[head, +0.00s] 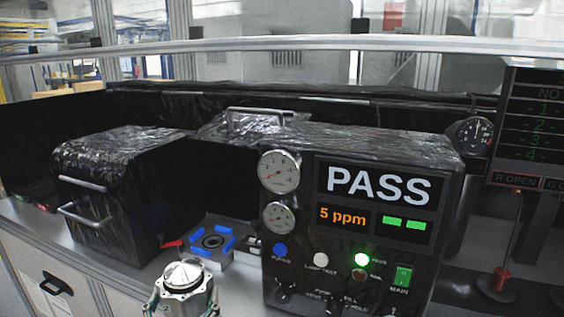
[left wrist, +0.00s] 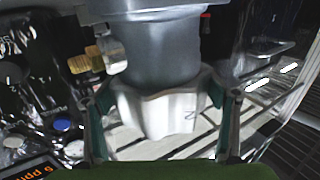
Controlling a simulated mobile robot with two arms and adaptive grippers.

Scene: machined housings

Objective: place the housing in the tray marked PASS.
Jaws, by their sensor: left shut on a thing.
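In the left wrist view, the fingers of the left gripper (left wrist: 163,100) flank the pale, lobed part of the housing (left wrist: 160,112), which bears a dark mark like a 2. The tester (head: 360,215) shows PASS, 5 ppm and a lit green lamp. No tray labelled PASS can be read. My right gripper is not in view.
An empty-looking nest with blue pads (head: 212,241) stands behind the housing, left of the tester. A black wrapped box with handles (head: 110,190) stands to the left. Small items with red and green edges (head: 38,194) lie at the far left, partly hidden.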

